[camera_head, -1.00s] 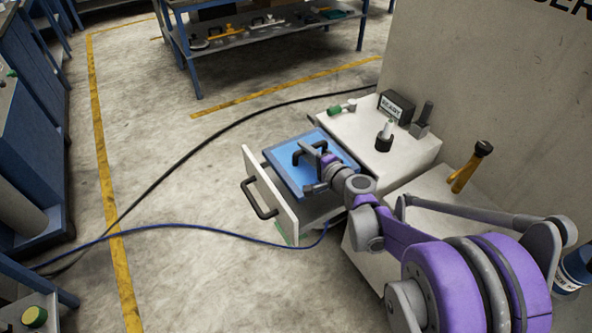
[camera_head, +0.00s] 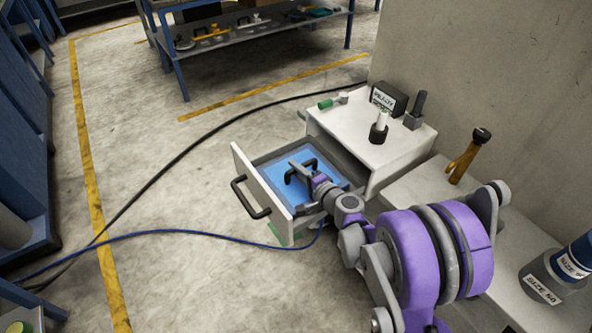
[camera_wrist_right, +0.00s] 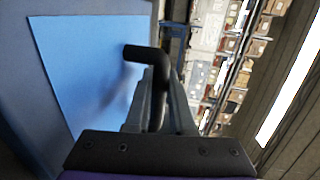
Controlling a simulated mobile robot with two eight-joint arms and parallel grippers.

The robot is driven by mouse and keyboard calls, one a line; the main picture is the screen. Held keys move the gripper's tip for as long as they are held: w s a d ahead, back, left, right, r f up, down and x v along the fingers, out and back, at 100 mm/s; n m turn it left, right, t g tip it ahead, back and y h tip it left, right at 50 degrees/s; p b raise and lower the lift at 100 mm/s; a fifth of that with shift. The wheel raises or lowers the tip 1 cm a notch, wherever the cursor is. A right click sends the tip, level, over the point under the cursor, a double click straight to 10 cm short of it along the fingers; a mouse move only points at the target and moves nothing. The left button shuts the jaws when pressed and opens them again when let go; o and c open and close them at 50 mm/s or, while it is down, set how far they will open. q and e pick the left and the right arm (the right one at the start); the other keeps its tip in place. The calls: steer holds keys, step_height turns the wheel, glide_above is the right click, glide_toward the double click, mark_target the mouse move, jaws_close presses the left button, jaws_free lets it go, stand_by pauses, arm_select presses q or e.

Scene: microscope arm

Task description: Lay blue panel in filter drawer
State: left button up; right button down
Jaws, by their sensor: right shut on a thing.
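The blue panel (camera_head: 322,163) with a black handle (camera_head: 297,165) lies within the walls of the open filter drawer (camera_head: 243,165), which is pulled out of the white cabinet. Whether it touches the drawer floor is hidden. My right gripper (camera_head: 300,172) is shut on the panel's handle. In the right wrist view the blue panel (camera_wrist_right: 75,60) fills the left side, and its black handle (camera_wrist_right: 150,55) stands between the fingers of my right gripper (camera_wrist_right: 160,95). My left gripper is not in view.
The white cabinet (camera_head: 350,135) carries a dark labelled box (camera_head: 388,97), a dark-based white piece (camera_head: 379,128) and a green-ended piece (camera_head: 327,103). A yellow tool (camera_head: 464,160) and bottles (camera_head: 560,275) stand at the right. A blue cable (camera_head: 170,233) crosses the open floor.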

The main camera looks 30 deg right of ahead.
steer(key=shift+f, duration=0.15)
steer(key=c, duration=0.8)
jaws_free()
steer(key=shift+o, duration=0.2)
steer(key=shift+r, duration=0.2)
steer(key=shift+s+r, duration=0.1)
steer(key=shift+s, duration=0.25)
steer(key=p+v, duration=0.1)
steer(key=v, duration=1)
steer(key=shift+s, duration=0.15)
